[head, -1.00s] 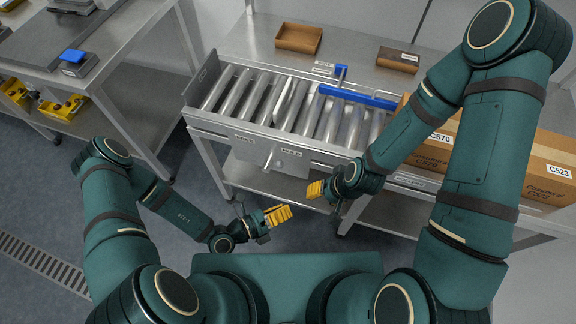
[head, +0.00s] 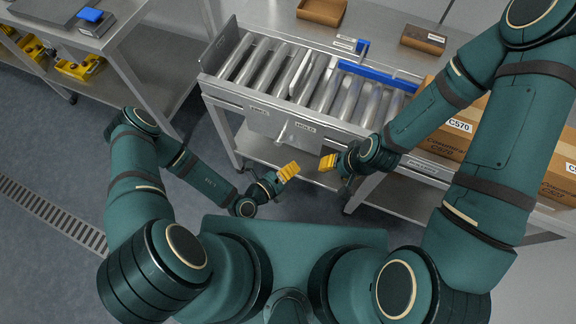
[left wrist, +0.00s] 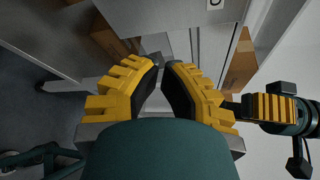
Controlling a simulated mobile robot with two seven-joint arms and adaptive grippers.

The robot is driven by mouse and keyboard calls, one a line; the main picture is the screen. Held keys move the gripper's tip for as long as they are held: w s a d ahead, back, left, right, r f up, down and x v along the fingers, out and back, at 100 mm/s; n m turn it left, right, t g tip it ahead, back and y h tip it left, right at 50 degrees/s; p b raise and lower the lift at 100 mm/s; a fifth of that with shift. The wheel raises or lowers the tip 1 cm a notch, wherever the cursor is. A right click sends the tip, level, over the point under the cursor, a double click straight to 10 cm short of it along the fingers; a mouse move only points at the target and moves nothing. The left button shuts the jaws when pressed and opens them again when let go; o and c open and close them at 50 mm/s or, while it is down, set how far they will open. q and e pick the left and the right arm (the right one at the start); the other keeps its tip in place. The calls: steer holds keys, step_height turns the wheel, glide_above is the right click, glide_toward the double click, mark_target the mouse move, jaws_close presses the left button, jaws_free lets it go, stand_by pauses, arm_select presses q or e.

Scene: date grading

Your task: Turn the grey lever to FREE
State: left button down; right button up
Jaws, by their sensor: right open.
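The small grey lever (head: 283,131) is on the grey plate under the front rail of the roller conveyor. Two small labels sit on the rail above it, too small to read surely, so I cannot tell its setting. My left gripper (head: 288,171) is just below and in front of the lever, apart from it. In the left wrist view its yellow fingers (left wrist: 162,72) have a narrow gap between them with nothing held. My right gripper (head: 328,162) is open and empty, to the right of the left one; its yellow fingers also show in the left wrist view (left wrist: 270,108).
The conveyor (head: 300,85) has steel rollers and a blue bar (head: 375,76). Brown trays (head: 321,11) (head: 423,38) lie behind it. Cardboard boxes (head: 450,128) stand at right, close to my right arm. A side bench (head: 130,50) is at left, with open floor between.

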arm_select(q)
steer(key=w, duration=0.2)
steer(key=w+d, duration=0.1)
steer(key=w, duration=0.1)
steer(key=w+d, duration=0.1)
steer(key=w, duration=0.1)
steer(key=shift+w+b, duration=0.2)
steer(key=shift+b, duration=0.2)
steer(key=shift+w+a+r, duration=0.15)
steer(key=shift+a+r, duration=0.05)
steer(key=shift+a, duration=0.15)
